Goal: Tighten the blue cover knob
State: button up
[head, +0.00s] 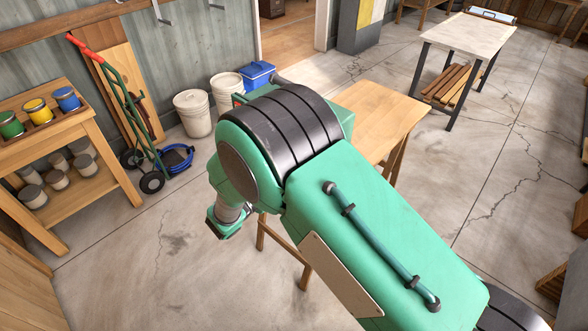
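No blue cover knob shows in the head view. My large green and black arm covers the middle of the picture and hides much of the wooden table (385,112) behind it. A green boxy thing (343,102) shows just past my arm at the table; most of it is hidden, and I cannot tell what it is. A grey and green part of my arm hangs down left of the arm's bend, over the floor. I see no gripper fingers, and I cannot see anything held.
A wooden shelf (92,128) at left bears paint cans (38,111). A light-topped bench (468,34) is at back right. The floor at front left is clear.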

jog(key=shift+s+f, duration=0.1)
jog(key=shift+f, duration=0.15)
jog(key=o, duration=1.1)
jog(key=shift+o, duration=0.4)
jog(key=shift+r, duration=0.1)
jog(key=v, duration=1.2)
jog(key=shift+r, duration=0.1)
